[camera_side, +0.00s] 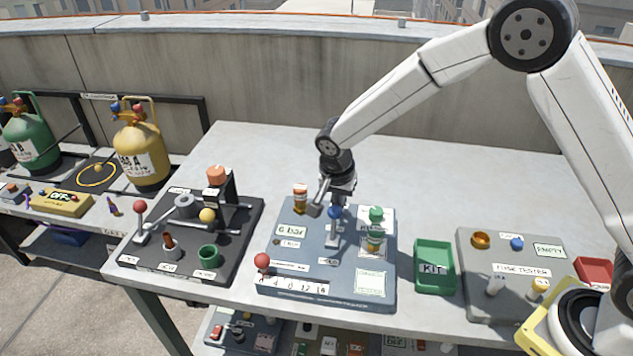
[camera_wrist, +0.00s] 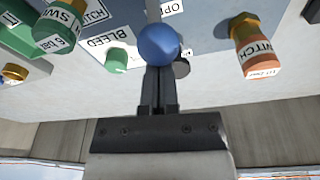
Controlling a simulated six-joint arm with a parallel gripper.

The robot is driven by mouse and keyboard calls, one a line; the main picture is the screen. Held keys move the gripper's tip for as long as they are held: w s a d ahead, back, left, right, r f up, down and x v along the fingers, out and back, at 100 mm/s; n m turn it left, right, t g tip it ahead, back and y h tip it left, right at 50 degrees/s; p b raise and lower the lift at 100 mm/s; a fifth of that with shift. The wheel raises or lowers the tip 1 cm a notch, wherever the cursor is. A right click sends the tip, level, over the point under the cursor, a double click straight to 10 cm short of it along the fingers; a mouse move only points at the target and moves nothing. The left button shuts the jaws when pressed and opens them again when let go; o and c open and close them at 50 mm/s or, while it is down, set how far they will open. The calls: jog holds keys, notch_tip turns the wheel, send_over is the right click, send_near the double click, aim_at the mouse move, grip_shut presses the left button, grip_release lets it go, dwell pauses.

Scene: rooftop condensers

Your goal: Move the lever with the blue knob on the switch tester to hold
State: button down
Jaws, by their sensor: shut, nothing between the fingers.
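The switch tester (camera_side: 290,213) is a blue-grey panel in the middle of the table in the side view. Its lever with the blue knob (camera_side: 335,212) stands over a pale slot plate. My gripper (camera_side: 338,200) points down right at the knob. In the wrist view the blue knob (camera_wrist: 158,44) sits just beyond the tips of my gripper (camera_wrist: 158,72), whose fingers are together with nothing between them. I cannot tell whether the tips touch the knob. A label reading BLEED (camera_wrist: 108,44) lies left of the knob; the lever's exact position is partly hidden.
An orange-capped fitting (camera_side: 300,198) and a green-capped fitting (camera_side: 375,230) stand on either side of the lever. A red-knobbed slider (camera_side: 262,261) is at the panel's front left. A dark panel (camera_side: 140,258) lies left, a green tray (camera_side: 434,268) right. The table behind is clear.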

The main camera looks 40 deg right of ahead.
aim_at(338, 212)
jog(key=shift+s+a+r+t+h, duration=0.45)
jog(key=shift+s+a+t+h, duration=0.3)
jog(key=shift+t+h, duration=0.15)
jog(key=shift+s+a+r+t+h, duration=0.25)
jog(key=shift+s+a+t+h, duration=0.75)
jog(key=shift+t+h, duration=0.2)
jog(key=shift+s+a+f, duration=0.15)
jog(key=shift+s+a, duration=0.45)
jog(key=shift+s+a+f, duration=0.15)
jog(key=shift+s+a, duration=0.4)
jog(key=shift+s+a+f, duration=0.1)
jog(key=shift+s+a, duration=0.05)
jog(key=shift+s+a, duration=0.1)
jog(key=s+a+r, duration=0.5)
jog(key=a, duration=0.1)
jog(key=shift+r, duration=0.15)
jog(key=shift+d, duration=0.1)
